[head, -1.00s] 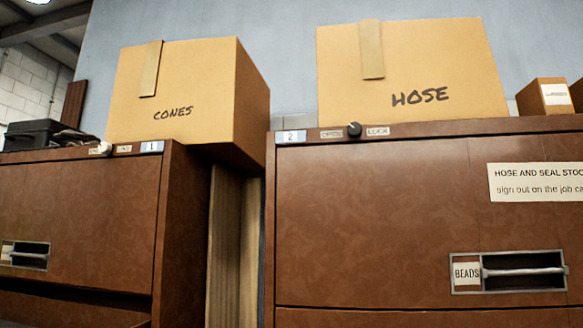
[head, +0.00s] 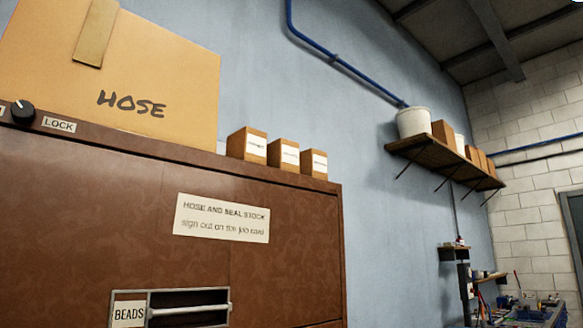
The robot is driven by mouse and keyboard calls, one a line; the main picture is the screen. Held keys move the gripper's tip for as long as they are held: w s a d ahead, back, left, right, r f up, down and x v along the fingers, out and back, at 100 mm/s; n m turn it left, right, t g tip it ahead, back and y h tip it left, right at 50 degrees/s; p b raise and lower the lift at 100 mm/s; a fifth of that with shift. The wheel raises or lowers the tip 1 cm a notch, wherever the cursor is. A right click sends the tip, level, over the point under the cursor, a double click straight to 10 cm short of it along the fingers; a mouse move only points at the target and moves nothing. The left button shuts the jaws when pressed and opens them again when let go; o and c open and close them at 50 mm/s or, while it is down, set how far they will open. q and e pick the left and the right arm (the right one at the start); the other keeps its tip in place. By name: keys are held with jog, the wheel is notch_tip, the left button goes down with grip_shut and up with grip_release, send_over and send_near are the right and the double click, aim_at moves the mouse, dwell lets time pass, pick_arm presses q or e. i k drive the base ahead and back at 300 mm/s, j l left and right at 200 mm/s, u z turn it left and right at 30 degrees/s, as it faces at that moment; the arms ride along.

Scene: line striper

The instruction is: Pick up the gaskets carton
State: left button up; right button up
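Three small brown cartons with white labels stand in a row on top of the brown cabinet (head: 95,200), right of the large HOSE box (head: 165,70). They are the left carton (head: 247,145), the middle carton (head: 284,156) and the right carton (head: 314,164). Their label print is too small to read, so I cannot tell which one is the gaskets carton. Neither of my grippers shows in the head view.
The cabinet front has a BEADS drawer handle (head: 185,308), a lock knob (head: 22,111) and a paper sign (head: 222,217). A wall shelf (head: 440,160) holds a white bucket (head: 413,122) and boxes. A cluttered bench (head: 520,312) stands far right.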

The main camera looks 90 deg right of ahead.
aim_at(282, 154)
jog(key=z, duration=1.5)
jog(key=k+z, duration=0.15)
jog(key=z, duration=1)
jog(key=l+u, duration=0.2)
jog(key=i+j, duration=0.05)
